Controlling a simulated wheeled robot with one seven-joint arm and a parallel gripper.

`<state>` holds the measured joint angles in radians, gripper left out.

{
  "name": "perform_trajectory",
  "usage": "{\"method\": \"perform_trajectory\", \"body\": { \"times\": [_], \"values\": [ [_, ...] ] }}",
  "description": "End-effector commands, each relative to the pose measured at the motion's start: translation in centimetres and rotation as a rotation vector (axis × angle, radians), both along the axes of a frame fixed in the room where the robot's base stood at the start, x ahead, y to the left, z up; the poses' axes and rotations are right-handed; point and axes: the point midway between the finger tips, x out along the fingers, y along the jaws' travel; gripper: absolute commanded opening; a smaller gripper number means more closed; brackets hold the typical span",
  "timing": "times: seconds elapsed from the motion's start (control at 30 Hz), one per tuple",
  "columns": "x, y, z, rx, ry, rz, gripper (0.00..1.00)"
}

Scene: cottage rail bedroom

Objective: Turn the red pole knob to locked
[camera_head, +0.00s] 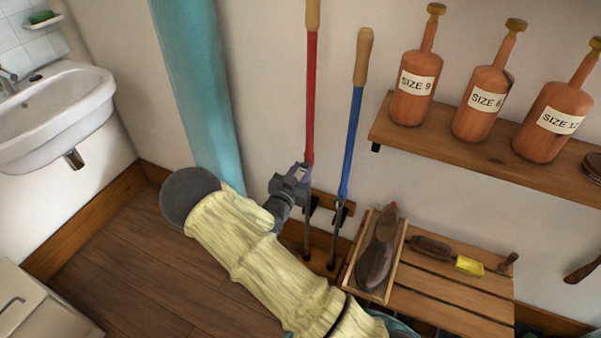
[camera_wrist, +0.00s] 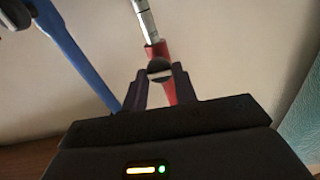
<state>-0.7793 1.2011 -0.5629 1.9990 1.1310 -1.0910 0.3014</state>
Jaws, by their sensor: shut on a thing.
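The red pole (camera_head: 311,95) stands upright against the wall, with a wooden grip on top and a dark metal lower section. My gripper (camera_head: 304,170) is at the lower end of its red part and hides the knob in the head view. In the wrist view the red pole (camera_wrist: 156,50) meets its silver section, and the dark round knob (camera_wrist: 158,66) with a pale stripe sits between the two fingertips. My gripper (camera_wrist: 159,72) is shut on this knob. I see no readable lock marking.
A blue pole (camera_head: 352,140) stands close to the right; it also crosses the left of the wrist view (camera_wrist: 75,52). A wooden shoe rack (camera_head: 450,287) is lower right, below a shelf (camera_head: 470,158) with bottles. A teal column (camera_head: 196,85) stands left.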

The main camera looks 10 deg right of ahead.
Motion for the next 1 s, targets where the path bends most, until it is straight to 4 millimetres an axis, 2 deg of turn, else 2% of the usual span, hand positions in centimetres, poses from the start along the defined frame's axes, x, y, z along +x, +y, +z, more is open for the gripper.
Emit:
{"method": "perform_trajectory", "body": {
  "times": [0.27, 1.0],
  "values": [
    [-0.02, -0.08, -0.25, 0.154, -0.113, -0.002, 0.05],
    [-0.14, -0.27, -0.71, 0.719, -0.524, -0.001, 0.05]
  ]
}}
